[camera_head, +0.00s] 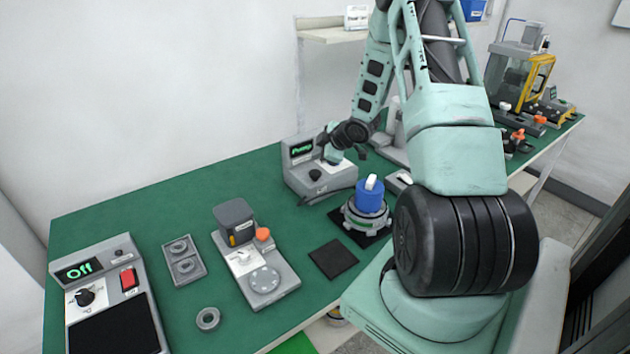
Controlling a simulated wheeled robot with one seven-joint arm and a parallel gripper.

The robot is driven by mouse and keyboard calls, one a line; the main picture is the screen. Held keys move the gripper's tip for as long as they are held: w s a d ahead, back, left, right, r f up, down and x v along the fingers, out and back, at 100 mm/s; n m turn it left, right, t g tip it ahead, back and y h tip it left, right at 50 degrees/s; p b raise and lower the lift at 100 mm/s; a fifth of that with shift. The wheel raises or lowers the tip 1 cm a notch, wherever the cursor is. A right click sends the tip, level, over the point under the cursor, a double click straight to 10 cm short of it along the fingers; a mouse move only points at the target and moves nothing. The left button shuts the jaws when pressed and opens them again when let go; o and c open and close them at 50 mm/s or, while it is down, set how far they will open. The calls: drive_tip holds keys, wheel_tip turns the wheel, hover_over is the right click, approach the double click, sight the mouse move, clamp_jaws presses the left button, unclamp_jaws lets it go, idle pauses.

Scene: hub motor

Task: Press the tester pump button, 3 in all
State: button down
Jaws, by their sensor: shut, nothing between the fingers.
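The tester (310,180) is a grey box with a small lit green display that seems to read "Pump". It stands at the back of the green table, with a dark knob on its sloped front. My gripper (332,155) is shut and empty, over the right part of the tester's panel. The arm and wrist hide part of this panel. I cannot make out the pump button or whether the fingertips touch it. A blue-topped unit on a grey ring (369,196) stands just in front of the tester on a dark mat.
A second grey device (100,292) with a display reading "Off" stands at front left. A grey fixture with an orange knob (256,268), a tray with rings (184,262), a loose ring (208,318) and a black pad (333,258) lie between. The back left table is clear.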

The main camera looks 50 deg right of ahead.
sight(314, 172)
drive_tip(key=shift+f+b, duration=1.05)
drive_tip(key=shift+f, duration=0.75)
drive_tip(key=shift+f, duration=0.15)
idle(0.5)
drive_tip(key=shift+f, duration=0.25)
drive_tip(key=shift+f+b, duration=1)
drive_tip(key=shift+b, duration=0.05)
idle(0.9)
drive_tip(key=shift+r, duration=0.15)
drive_tip(key=shift+r+p, duration=1.2)
drive_tip(key=shift+r, duration=0.1)
drive_tip(key=shift+r+p, duration=2.15)
drive_tip(key=shift+r, duration=0.35)
